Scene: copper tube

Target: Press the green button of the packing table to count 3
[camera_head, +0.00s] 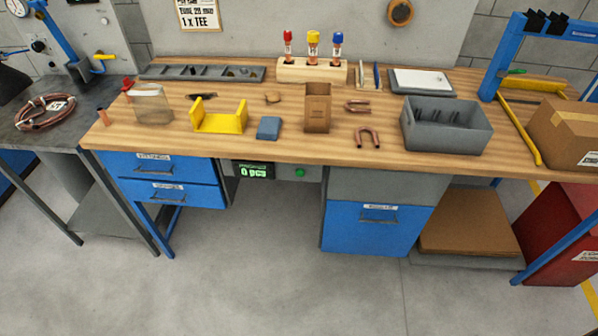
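The packing table (300,154) has a wooden top, and a grey panel under its front edge. On that panel sits a small round green button (299,173). To its left a dark display (254,171) shows green digits that read 0 with small letters after it. Neither of my grippers shows in the head view, and nothing touches or covers the button.
Blue drawers (165,181) are left of the display, and a blue cabinet (370,230) is below right of the button. The floor before the table is clear. On top stand a yellow holder (220,120), a brown box (317,108) and a grey bin (446,130).

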